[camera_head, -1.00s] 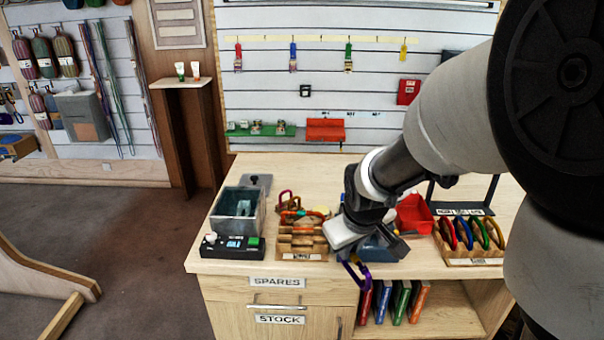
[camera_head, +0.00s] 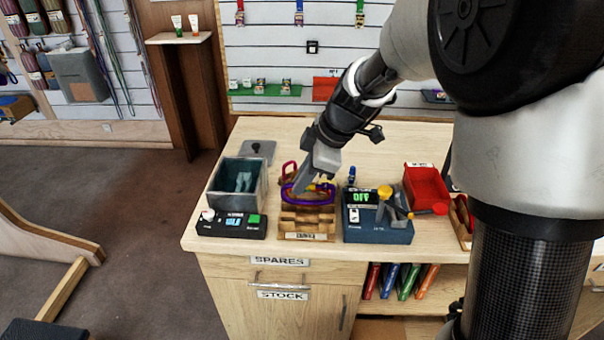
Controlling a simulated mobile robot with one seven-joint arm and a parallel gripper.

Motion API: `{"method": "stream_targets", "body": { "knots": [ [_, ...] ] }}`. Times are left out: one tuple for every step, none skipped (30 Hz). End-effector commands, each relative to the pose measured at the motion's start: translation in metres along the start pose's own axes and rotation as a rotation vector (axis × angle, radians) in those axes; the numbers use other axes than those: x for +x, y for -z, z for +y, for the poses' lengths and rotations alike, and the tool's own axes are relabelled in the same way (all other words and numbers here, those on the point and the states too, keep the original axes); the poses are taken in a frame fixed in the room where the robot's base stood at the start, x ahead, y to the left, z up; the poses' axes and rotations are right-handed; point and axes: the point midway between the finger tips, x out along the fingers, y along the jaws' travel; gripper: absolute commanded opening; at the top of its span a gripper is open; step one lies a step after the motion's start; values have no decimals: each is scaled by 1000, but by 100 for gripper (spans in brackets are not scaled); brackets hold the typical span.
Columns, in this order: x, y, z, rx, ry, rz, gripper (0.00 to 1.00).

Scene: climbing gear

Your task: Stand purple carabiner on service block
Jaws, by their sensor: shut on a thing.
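The purple carabiner (camera_head: 289,199) is held in my gripper (camera_head: 301,188), which is shut on it. It lies roughly sideways in the picture, over the back part of a slotted wooden block (camera_head: 306,226). This block seems to be the service block, but its front label is too small to read. I cannot tell whether the carabiner touches the block or hangs just above it. My gripper comes down from the upper right and hides part of the carabiner and the back slots. A red carabiner (camera_head: 284,172) stands just behind, partly hidden.
A grey bin (camera_head: 216,187) and a black control box (camera_head: 231,225) are to the left. The counter's front edge (camera_head: 300,251) is near the block.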

Motion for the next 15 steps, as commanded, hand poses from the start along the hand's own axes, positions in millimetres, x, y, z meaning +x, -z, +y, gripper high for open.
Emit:
{"method": "stream_targets", "body": {
  "knots": [
    [7, -3, -2, 1, 2, 0, 0],
    [10, -4, -3, 1, 2, 0, 0],
    [13, -5, -3, 1, 2, 0, 0],
    [15, -6, -4, 2, 2, 0, 0],
    [16, -7, -4, 2, 2, 0, 0],
    [18, -7, -4, 1, 1, 0, 0],
    [18, -7, -4, 1, 1, 0, 0],
    [18, -8, -4, 1, 0, 0, 0],
    [18, -8, -4, 1, 0, 0, 0],
    [18, -8, -4, 1, 0, 0, 0],
    [18, -7, -4, 1, 0, 0, 0],
    [18, -7, -4, 1, 0, 0, 0],
    [18, -7, -4, 1, 0, 0, 0],
    [18, -7, -4, 1, 0, 0, 0],
    [18, -7, -4, 1, 0, 0, 0]
  ]
}}
